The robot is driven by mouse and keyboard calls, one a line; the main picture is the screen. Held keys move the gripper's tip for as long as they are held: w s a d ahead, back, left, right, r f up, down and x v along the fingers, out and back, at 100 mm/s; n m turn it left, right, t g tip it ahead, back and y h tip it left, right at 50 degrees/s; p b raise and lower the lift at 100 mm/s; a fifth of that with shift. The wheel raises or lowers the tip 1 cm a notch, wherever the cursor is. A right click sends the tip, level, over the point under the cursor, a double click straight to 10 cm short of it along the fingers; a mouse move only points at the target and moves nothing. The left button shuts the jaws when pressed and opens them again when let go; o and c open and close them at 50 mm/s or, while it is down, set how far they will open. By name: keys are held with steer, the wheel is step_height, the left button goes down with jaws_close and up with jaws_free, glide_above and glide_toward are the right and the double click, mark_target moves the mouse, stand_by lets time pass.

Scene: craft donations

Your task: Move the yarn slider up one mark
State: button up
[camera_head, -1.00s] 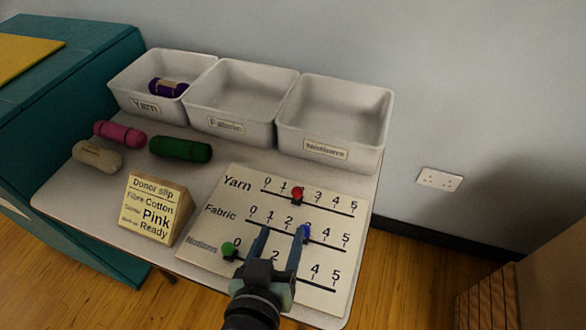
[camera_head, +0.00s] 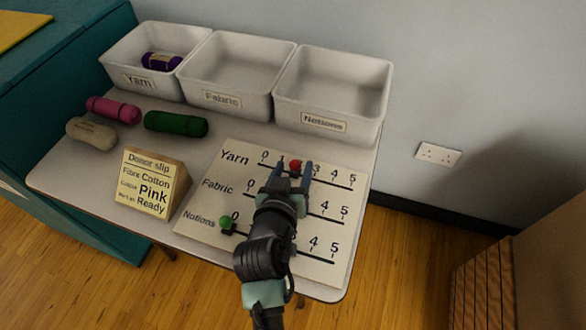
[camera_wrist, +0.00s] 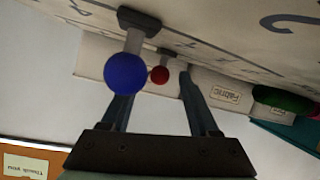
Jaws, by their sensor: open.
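The slider board (camera_head: 208,213) lies on the table with Yarn, Fabric and Notions rows numbered 0 to 5. The red yarn slider knob (camera_head: 296,166) stands at about mark 2, whose number is hidden. My gripper (camera_head: 295,171) is open, with one fingertip on each side of the red knob. The wrist view also shows the red knob (camera_wrist: 159,75) between the fingertips; I cannot tell whether they touch it. The blue fabric knob (camera_wrist: 125,73) is nearer that camera, overlapping the left finger. My arm hides it in the head view.
The green notions knob (camera_head: 225,222) is at 0. The donor slip (camera_head: 150,184) stands left of the board. Pink (camera_head: 113,110), green (camera_head: 176,124) and beige (camera_head: 91,132) yarn rolls lie behind it. Yarn (camera_head: 127,80), Fabric (camera_head: 221,102) and Notions (camera_head: 324,123) bins line the back.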

jaws_close()
stand_by(0.3)
steer(key=shift+d, duration=0.1)
stand_by(1.1)
